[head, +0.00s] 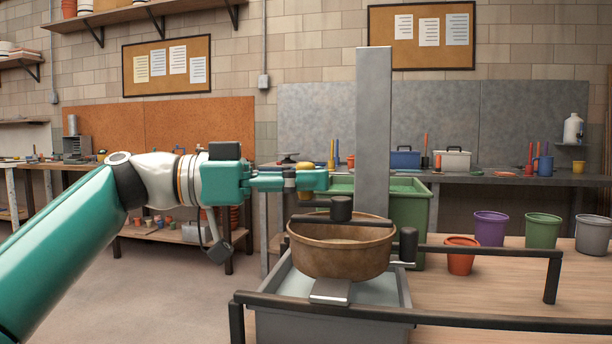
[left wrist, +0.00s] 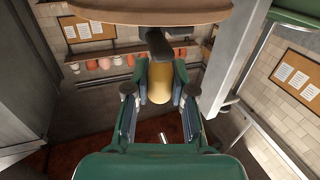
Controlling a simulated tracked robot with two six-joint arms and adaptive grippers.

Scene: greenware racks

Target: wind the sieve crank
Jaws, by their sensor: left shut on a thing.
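The sieve (head: 340,262) is a round brown pan. It sits over a grey tub (head: 350,315) in front of a tall grey post (head: 373,130). A dark crank arm (head: 322,203) reaches left from the hub (head: 341,208) above the pan. Its upright yellow handle (head: 304,194) stands at the arm's left end. My left gripper (head: 312,180) is shut on this handle, which shows above and below the fingers. In the left wrist view the handle (left wrist: 160,84) stands between the two fingers, with the sieve's brown side (left wrist: 150,12) above. My right gripper is not in view.
A dark rail (head: 430,318) runs along the front of the wooden table (head: 480,290), with another bar behind it. An orange pot (head: 461,255), a purple pot (head: 490,228) and a green pot (head: 542,231) stand at right. A green bin (head: 410,215) is behind the post.

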